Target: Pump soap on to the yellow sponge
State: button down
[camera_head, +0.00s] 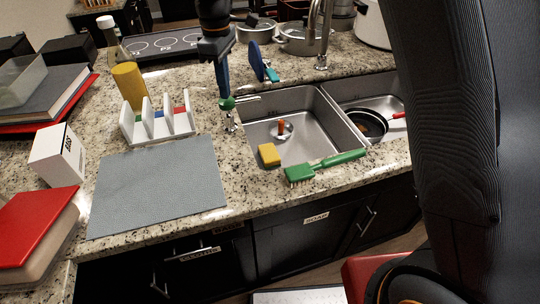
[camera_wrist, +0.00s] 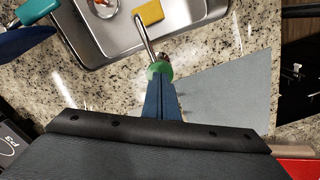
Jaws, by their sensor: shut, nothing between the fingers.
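The soap pump has a green head (camera_head: 227,104) and a metal spout (camera_head: 248,98) that points right over the basin. The wrist view shows the green head (camera_wrist: 160,69) and the spout (camera_wrist: 145,38) reaching toward the sponge. My gripper (camera_head: 224,95), with blue fingers, is shut and points down at the pump head. Its fingertips (camera_wrist: 159,77) are at the green head, partly covering it; I cannot tell if they press it.
A green brush (camera_head: 325,165) lies over the basin's front edge. The faucet (camera_head: 321,40) stands behind the sink (camera_head: 330,108). A blue scrubber (camera_head: 257,62) stands close right of my arm. A white rack (camera_head: 158,122) and a grey mat (camera_head: 160,190) are left.

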aim_at(226, 101)
jog(key=shift+f, duration=0.1)
dwell(0.3)
jog(key=shift+f+b, duration=0.6)
jog(key=shift+f, duration=1.05)
jog(key=shift+r, duration=0.1)
jog(key=shift+r+p, duration=1.25)
jog(key=shift+r, duration=0.4)
jog(key=shift+r, duration=0.1)
notch_tip(226, 101, up, 6)
jog(key=p, duration=0.4)
